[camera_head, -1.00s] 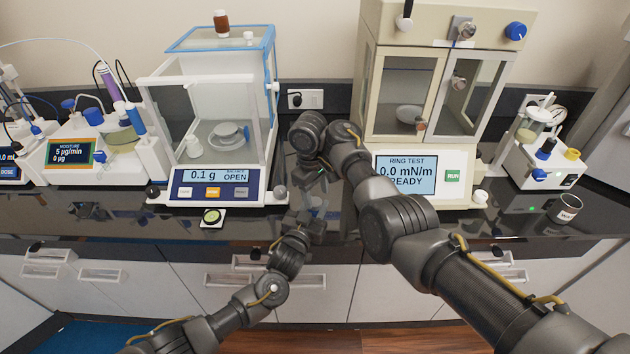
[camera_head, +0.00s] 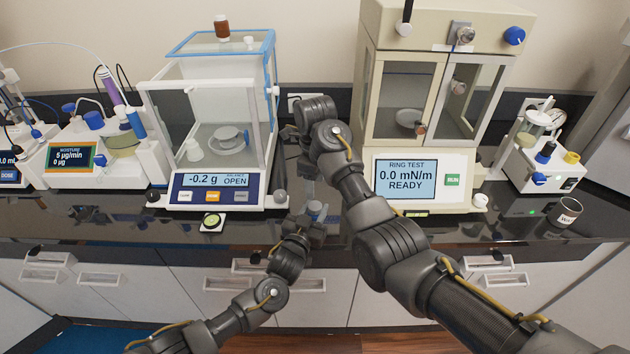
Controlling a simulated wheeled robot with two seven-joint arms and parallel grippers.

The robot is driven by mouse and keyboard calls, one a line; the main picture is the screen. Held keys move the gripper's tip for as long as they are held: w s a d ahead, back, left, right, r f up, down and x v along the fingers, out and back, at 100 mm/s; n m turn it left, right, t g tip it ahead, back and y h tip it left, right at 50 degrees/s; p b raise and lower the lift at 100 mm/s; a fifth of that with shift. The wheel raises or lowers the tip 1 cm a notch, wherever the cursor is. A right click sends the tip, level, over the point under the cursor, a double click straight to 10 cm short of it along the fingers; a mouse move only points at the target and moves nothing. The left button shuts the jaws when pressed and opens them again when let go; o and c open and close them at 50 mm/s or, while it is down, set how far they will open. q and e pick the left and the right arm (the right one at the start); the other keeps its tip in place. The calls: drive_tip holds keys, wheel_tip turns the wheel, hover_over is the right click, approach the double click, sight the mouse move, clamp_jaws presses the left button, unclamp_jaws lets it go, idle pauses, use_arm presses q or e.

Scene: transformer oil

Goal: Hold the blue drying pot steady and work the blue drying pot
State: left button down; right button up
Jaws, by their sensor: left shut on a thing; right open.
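A small pot with a pale blue-grey top, seemingly the blue drying pot (camera_head: 315,208), shows just above my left gripper (camera_head: 311,222) at the front of the black counter, between the two large instruments. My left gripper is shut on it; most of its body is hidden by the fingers. My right arm comes in from the right and bends down behind it. My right gripper (camera_head: 312,172) is open above and behind the pot, apart from it. Its fingers are dark and hard to make out against the counter.
The balance (camera_head: 222,195) stands left with its chamber open, reading -0.2 g. The ring-test cabinet (camera_head: 420,195) stands right, showing READY.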

sight(315, 206)
drive_tip(key=shift+f, duration=4.05)
drive_tip(key=c, duration=1)
drive_tip(key=shift+c, duration=0.2)
drive_tip(key=n, duration=0.3)
drive_tip(key=shift+c, duration=0.2)
